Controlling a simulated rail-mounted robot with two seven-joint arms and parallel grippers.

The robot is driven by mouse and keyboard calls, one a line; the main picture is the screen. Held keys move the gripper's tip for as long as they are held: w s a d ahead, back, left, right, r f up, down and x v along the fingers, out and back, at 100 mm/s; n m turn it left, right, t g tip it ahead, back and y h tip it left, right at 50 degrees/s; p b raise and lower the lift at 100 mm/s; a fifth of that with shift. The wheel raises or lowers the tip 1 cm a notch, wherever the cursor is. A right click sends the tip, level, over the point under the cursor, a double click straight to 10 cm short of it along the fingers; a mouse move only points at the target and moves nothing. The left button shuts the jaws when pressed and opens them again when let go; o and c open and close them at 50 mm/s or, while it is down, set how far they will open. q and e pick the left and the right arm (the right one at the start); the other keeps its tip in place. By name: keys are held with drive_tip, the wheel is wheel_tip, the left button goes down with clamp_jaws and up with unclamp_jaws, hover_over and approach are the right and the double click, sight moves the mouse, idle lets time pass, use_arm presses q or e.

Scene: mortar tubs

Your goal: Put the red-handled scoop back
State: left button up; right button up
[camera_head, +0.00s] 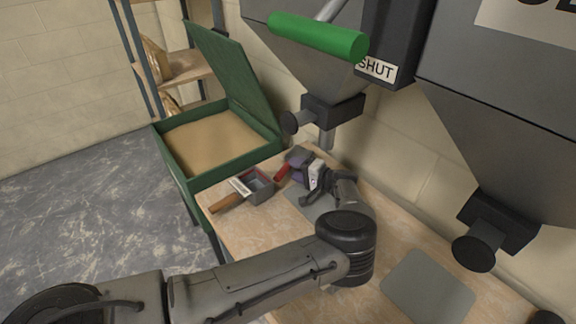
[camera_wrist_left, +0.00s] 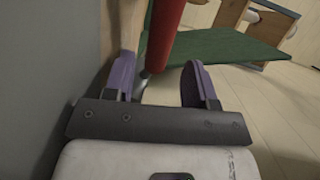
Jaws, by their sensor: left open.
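The red-handled scoop lies at the far end of the bench; its red handle (camera_head: 283,172) shows beside my left gripper (camera_head: 296,171). In the left wrist view the red handle (camera_wrist_left: 163,35) and its metal shank run down toward the gap between the purple fingers of my left gripper (camera_wrist_left: 158,82). The fingers stand apart and are not closed on it. The scoop's pan is mostly hidden. My right gripper is not in view.
A brown-handled scoop (camera_head: 256,187) lies left of the gripper. A green bin (camera_head: 183,184) with sand and a raised lid (camera_head: 232,66) stands beyond the bench (camera_head: 232,235). Grey hoppers (camera_head: 500,110) with black outlets hang above. A grey plate (camera_head: 428,288) lies at the right.

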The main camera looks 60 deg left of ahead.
use_arm(q)
drive_tip(key=p+v, duration=0.1)
drive_tip(key=v, duration=0.7)
idle(0.4)
